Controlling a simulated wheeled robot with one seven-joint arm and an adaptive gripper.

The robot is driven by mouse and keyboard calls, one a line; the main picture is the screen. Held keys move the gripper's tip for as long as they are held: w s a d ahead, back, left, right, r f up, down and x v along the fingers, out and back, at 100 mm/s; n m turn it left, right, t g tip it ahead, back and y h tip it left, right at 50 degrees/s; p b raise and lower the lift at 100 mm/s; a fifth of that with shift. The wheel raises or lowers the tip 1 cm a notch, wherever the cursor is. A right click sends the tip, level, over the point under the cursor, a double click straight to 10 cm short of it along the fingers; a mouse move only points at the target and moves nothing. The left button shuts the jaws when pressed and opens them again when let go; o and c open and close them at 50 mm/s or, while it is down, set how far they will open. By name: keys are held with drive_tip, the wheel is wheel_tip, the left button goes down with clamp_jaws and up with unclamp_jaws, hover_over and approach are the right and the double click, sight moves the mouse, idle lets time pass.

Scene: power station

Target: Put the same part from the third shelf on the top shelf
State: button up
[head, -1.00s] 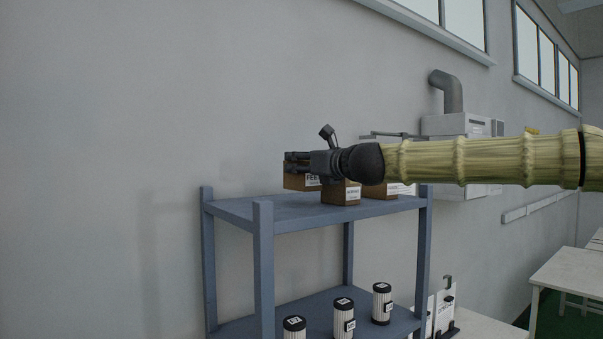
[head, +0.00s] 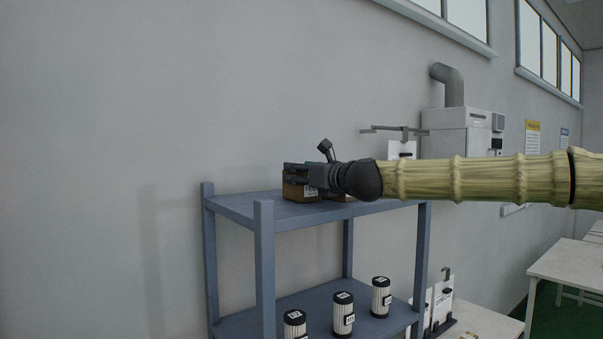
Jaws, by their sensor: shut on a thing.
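My gripper (head: 298,171) is shut on a brown box (head: 300,191) with a white label, at the top shelf of the blue rack. The gripper hides the upper part of the box. A third shelf is not visible.
The shelf's left end is clear. A grey wall stands behind. A white wall cabinet with a pipe (head: 455,130) is behind my arm. White tables (head: 560,272) stand at right.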

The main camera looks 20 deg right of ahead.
drive_tip(key=shift+f, duration=0.15)
drive_tip(key=o, duration=1.3)
drive_tip(key=shift+d, duration=0.1)
drive_tip(key=shift+o, duration=0.2)
drive_tip(key=shift+r, duration=0.2)
drive_tip(key=shift+s+d+f, duration=0.1)
drive_tip(key=shift+s+f, duration=0.05)
drive_tip(key=shift+s, duration=0.15)
drive_tip(key=b+v, duration=0.2)
drive_tip(key=v, duration=0.3)
drive_tip(key=shift+s, duration=0.25)
drive_tip(key=shift+b+v, duration=0.65)
drive_tip(key=shift+v, duration=2.3)
